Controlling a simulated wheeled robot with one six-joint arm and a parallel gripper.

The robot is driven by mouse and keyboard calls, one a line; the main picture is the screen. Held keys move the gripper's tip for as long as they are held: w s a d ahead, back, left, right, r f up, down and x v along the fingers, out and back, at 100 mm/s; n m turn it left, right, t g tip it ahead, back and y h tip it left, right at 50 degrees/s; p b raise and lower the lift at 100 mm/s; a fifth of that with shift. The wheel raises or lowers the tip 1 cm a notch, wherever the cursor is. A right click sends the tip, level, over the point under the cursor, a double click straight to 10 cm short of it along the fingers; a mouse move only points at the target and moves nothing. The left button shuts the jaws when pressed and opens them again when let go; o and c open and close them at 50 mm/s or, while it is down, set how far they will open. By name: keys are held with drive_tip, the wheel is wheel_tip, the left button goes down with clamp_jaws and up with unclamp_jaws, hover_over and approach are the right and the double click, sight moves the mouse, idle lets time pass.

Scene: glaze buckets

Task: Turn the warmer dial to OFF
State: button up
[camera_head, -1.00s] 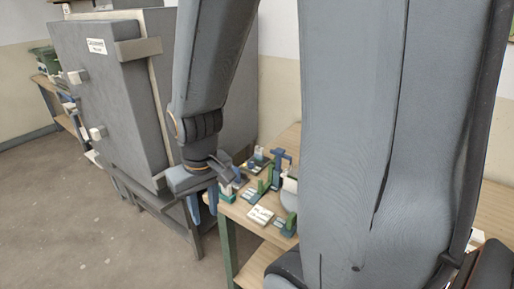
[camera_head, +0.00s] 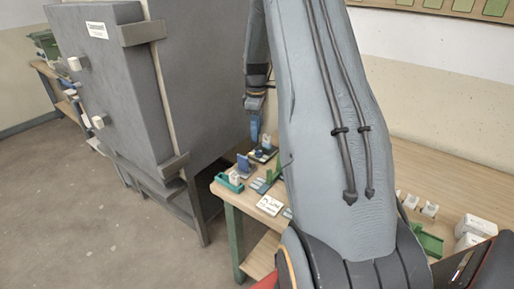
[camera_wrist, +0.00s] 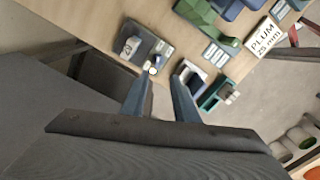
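My gripper (camera_head: 255,130) hangs over the far left part of the wooden table, beside the large grey cabinet. In the wrist view its two blue fingers (camera_wrist: 162,96) stand apart with nothing between them. Ahead of the left fingertip is a dark-based fixture (camera_wrist: 148,42) with a pale tag reading something like 20. A small round pale knob-like part (camera_wrist: 152,69) sits at its near edge, close to that fingertip; I cannot tell if they touch. I cannot make out a warmer or a dial marked OFF for certain. The dark-based fixture (camera_head: 264,153) also shows below my gripper in the head view.
The grey cabinet (camera_head: 110,90) stands close left of the table (camera_head: 228,192). A white card reading PLUM 25 mm (camera_wrist: 268,38), a green fixture (camera_wrist: 205,22) and a teal holder (camera_wrist: 212,92) are nearby. White boxes (camera_head: 475,228) stand at the right. My arm hides the table's middle.

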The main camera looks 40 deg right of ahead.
sight(257, 151)
drive_tip(key=shift+d+f, duration=0.3)
drive_tip(key=shift+d, duration=0.05)
drive_tip(key=shift+f, duration=0.35)
drive_tip(key=shift+w+f+p, duration=0.1)
drive_tip(key=shift+f+p, duration=1.1)
drive_tip(key=shift+f, duration=2.15)
clamp_jaws()
